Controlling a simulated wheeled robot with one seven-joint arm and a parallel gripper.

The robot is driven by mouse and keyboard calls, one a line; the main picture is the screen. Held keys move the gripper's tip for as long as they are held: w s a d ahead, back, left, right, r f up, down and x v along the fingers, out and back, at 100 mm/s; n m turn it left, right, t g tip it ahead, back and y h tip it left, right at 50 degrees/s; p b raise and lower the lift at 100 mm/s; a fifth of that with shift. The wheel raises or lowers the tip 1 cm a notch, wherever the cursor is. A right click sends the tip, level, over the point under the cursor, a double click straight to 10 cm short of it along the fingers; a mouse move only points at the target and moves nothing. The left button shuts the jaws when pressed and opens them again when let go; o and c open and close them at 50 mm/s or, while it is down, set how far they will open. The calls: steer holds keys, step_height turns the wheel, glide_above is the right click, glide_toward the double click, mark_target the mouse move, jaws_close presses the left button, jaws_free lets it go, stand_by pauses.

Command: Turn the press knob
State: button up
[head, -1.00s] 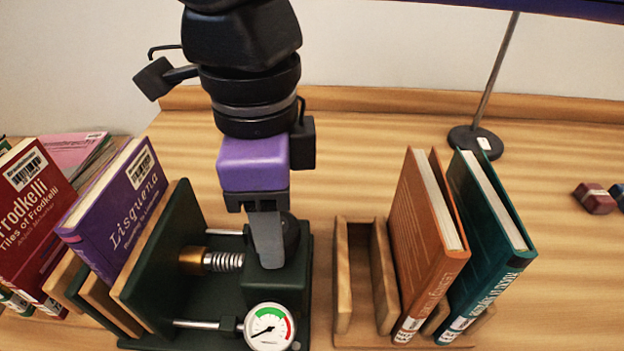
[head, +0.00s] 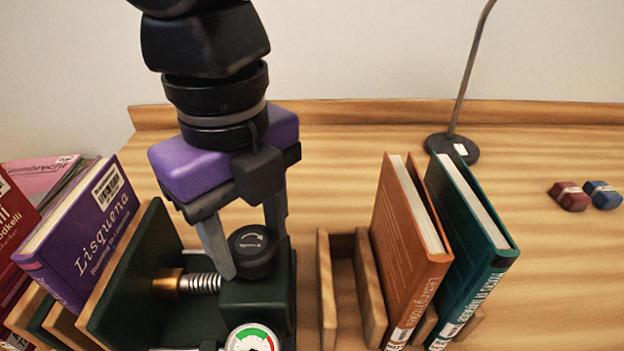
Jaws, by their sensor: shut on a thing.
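The press knob (head: 254,246) is a round black cap with a white curved-arrow mark. It sits on top of the dark green press (head: 262,296). My gripper (head: 248,244) reaches down from above and is shut on the knob, with one grey finger on its left side and one on its right. A spring and brass screw (head: 192,283) run left from the block below the knob to an upright green plate (head: 135,270). A round gauge (head: 252,339) is cut off at the bottom edge, so its needle is hard to read.
A purple book (head: 80,240) leans left of the plate. An orange book (head: 410,245) and a teal book (head: 470,250) stand in a wooden rack (head: 372,305) at right. A lamp base (head: 452,148) and small red (head: 569,196) and blue (head: 602,194) blocks lie behind.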

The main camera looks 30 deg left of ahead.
mark_target(250, 242)
steer(key=shift+m, duration=0.8)
steer(key=o, duration=1.4)
steer(key=shift+c, duration=0.2)
steer(key=shift+r, duration=0.1)
step_height(250, 242, up, 8)
steer(key=shift+f+p, duration=0.15)
steer(key=shift+p, duration=0.35)
